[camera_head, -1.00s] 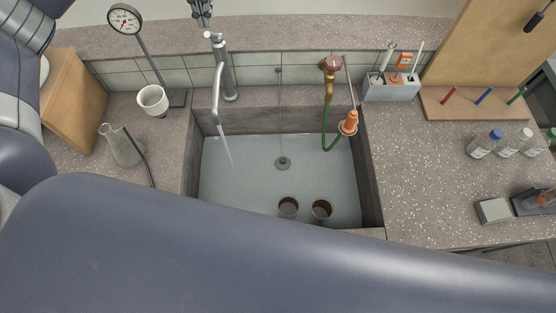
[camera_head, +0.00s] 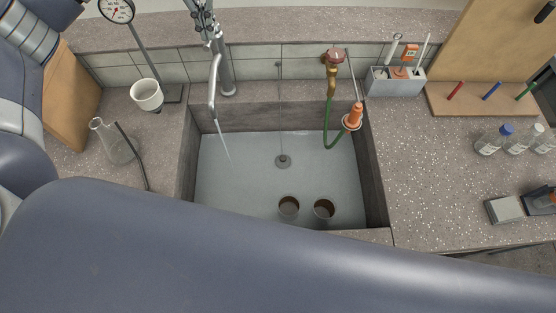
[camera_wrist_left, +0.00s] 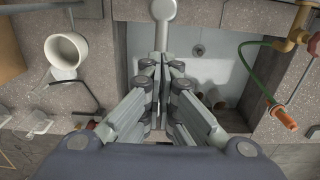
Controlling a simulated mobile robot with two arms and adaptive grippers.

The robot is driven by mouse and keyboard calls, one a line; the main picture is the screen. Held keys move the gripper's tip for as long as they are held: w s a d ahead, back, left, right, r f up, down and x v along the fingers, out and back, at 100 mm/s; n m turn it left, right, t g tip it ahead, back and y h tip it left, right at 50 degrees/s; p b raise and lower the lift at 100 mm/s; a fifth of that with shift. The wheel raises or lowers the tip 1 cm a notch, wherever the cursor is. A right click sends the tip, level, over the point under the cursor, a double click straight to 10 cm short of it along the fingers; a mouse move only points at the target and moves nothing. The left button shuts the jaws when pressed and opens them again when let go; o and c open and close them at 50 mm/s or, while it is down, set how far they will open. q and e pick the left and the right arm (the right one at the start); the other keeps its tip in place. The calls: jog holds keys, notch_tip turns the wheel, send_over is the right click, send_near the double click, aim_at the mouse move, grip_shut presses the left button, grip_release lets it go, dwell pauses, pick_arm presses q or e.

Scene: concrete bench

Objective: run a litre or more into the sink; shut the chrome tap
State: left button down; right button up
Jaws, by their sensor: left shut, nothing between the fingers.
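The chrome tap (camera_head: 226,72) stands at the back left of the sink (camera_head: 340,170). A thin stream of water (camera_head: 224,143) runs from its spout into the basin, where water covers the floor. My left gripper (camera_head: 208,32) comes down from the top, shut and empty, right at the tap's top, covering part of it. I cannot tell whether it touches. In the left wrist view the closed fingers (camera_wrist_left: 162,68) point at a grey tap part (camera_wrist_left: 163,12). My right gripper is not in view.
A brass tap (camera_head: 332,75) with a green hose stands at the sink's back right. Two brown-filled cups (camera_head: 289,207) (camera_head: 324,208) are in the sink. A white mug (camera_head: 146,95), a gauge stand (camera_head: 150,55) and a flask (camera_head: 113,146) stand left of the sink.

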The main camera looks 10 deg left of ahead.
pick_arm(q)
jog(key=shift+f, duration=0.8)
jog(key=shift+s+r+p, duration=0.1)
jog(key=shift+r+p, duration=1.95)
jog(key=shift+r, duration=1.3)
